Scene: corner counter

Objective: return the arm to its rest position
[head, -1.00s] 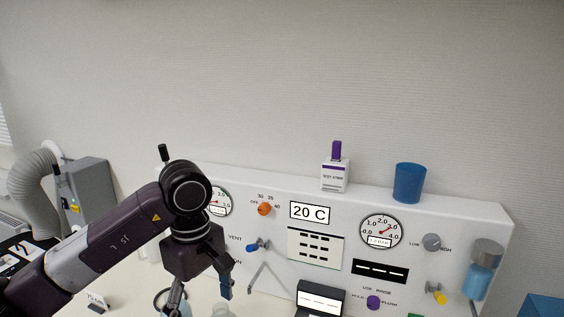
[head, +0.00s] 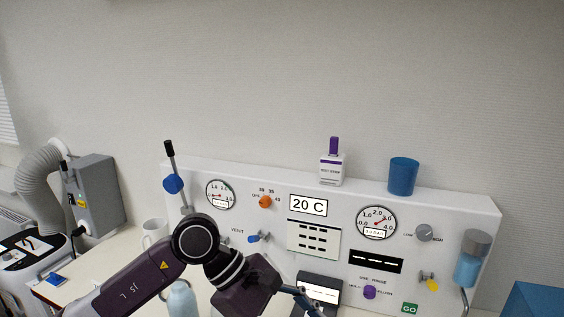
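My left arm comes in from the lower left, and its dark gripper (head: 298,298) is at the bottom edge of the head view, in front of the panel. One finger points right, past the small black display stand (head: 321,279). The other finger is not clearly seen, so I cannot tell whether the gripper is open or shut. I see nothing held in it. My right gripper is not in view.
A white control panel (head: 445,212) with gauges and knobs stands against the wall. A test strip box (head: 332,170) and blue cup (head: 403,177) stand on top. A white mug (head: 154,231) and pale blue bottle (head: 181,299) are near my arm. A grey machine (head: 98,190) stands left.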

